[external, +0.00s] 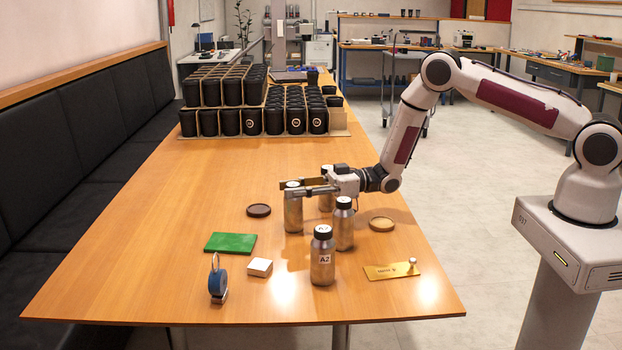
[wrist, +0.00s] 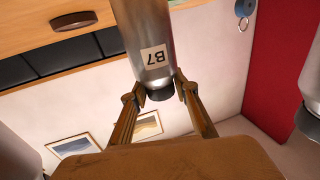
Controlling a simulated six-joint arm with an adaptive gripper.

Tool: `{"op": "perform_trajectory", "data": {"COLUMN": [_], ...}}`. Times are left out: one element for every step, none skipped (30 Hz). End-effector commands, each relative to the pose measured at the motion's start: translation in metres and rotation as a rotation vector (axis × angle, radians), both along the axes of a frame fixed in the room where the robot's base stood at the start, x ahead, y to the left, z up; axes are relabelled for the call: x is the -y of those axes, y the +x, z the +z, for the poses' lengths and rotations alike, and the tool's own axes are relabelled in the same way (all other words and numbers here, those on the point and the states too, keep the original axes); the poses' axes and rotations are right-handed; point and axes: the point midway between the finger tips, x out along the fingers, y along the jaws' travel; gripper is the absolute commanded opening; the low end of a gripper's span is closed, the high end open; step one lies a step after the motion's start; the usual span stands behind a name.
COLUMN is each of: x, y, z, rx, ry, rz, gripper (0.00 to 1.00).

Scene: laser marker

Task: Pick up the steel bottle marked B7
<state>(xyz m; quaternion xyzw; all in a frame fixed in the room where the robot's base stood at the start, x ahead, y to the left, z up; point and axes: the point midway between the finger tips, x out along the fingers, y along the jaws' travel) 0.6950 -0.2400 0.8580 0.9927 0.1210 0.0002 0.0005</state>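The steel bottle marked B7 (wrist: 150,38) hangs inverted in the wrist view, its dark cap toward my gripper and its white label facing me. My gripper (wrist: 160,88) has one finger on each side of it near the cap and shoulder; I cannot tell whether both fingers press on it. In the external view, my gripper (external: 292,188) is around the top of a steel bottle (external: 294,215) that appears to stand upright on the table; its label is not readable there.
Black jars (external: 265,100) fill the back.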

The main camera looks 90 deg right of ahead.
Motion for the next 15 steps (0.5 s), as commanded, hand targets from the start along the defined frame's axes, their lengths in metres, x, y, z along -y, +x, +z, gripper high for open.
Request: {"op": "perform_trajectory", "data": {"x": [-0.0003, -0.0003, -0.0002, -0.0002, -0.0002, -0.0002, -0.0003, -0.0003, -0.0003, -0.0003, -0.0003, -0.0002, -0.0002, -0.0002, -0.0001], "y": [-0.0002, -0.0002, 0.0, 0.0, 0.0, 0.0, -0.0001, -0.0002, -0.0002, -0.0002, -0.0002, 0.0, 0.0, 0.0, 0.0], "z": [-0.0007, -0.0008, -0.0004, -0.0005, -0.0005, -0.0006, -0.0007, -0.0007, -0.0005, -0.0003, 0.0001, 0.0009, 0.0018, 0.0029, 0.0046], "rx": [-0.002, -0.002, -0.001, -0.001, -0.001, -0.001, -0.001, -0.002, -0.002, -0.002, -0.002, -0.002, -0.002, -0.002, -0.002], "ry": [0.0, 0.0, 0.0, 0.0, 0.0, 0.0, 0.0, 0.0, 0.0, 0.0, 0.0, 0.0, 0.0, 0.0, 0.0], "rz": [0.0, 0.0, 0.0, 0.0, 0.0, 0.0, 0.0, 0.0, 0.0, 0.0, 0.0, 0.0, 0.0, 0.0, 0.0], "gripper": [0.0, 0.0, 0.0, 0.0, 0.0, 0.0, 0.0, 0.0, 0.0, 0.0, 0.0, 0.0, 0.0, 0.0, 0.0]}}
